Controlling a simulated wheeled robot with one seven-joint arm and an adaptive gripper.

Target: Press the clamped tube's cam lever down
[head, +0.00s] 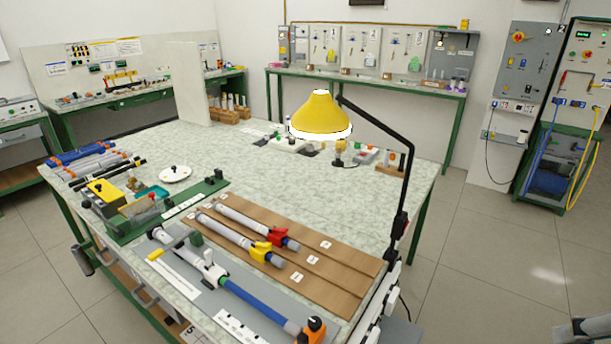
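A long tube (253,301), grey at its far end and blue along its near part, lies on a grey plate (196,296) at the front of the bench. A white block (214,273) sits around or on it near its middle. A small dark green piece (195,239) stands up beside the tube; I cannot tell whether it is the cam lever. An orange and black knob (315,325) is at the tube's near end. My gripper's fingers are not seen; only a grey and black part, possibly of my arm, shows at the lower right corner.
Two grey tubes lie on brown boards (330,283), one with a yellow piece (261,251), one with a red piece (277,236). A yellow lamp (320,112) on a black arm overhangs the bench's right side. The bench top (262,185) behind the boards is mostly clear.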

